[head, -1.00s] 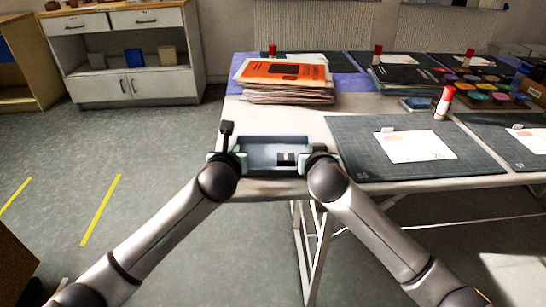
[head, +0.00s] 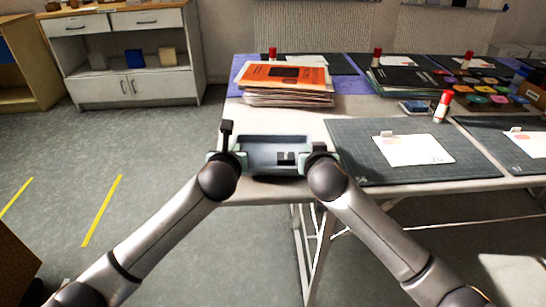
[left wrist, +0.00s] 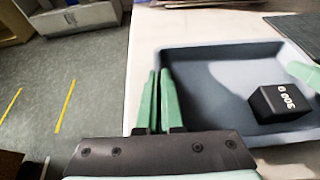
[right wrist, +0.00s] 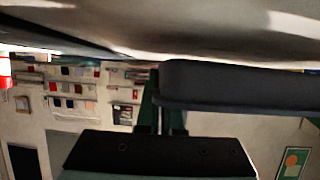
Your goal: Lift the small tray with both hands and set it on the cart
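The small grey-blue tray (head: 274,141) is between my two grippers at the table's front left. A black block with white digits (left wrist: 284,102) lies inside it, at the right in the left wrist view. My left gripper (head: 226,163) has its green fingers close together on the tray's left end wall. My right gripper (head: 318,160) is at the tray's right end. In the right wrist view the dark tray end (right wrist: 240,84) sits at its fingers, which look closed on it. The tray looks level; I cannot tell how high it is above the tabletop. No cart is recognisable.
The white table (head: 300,108) bears a stack of papers and an orange folder (head: 287,76), a dark cutting mat (head: 370,176) and a red-capped glue stick (head: 442,106). Open floor (head: 140,180) lies left. A white cabinet (head: 130,60) stands far left.

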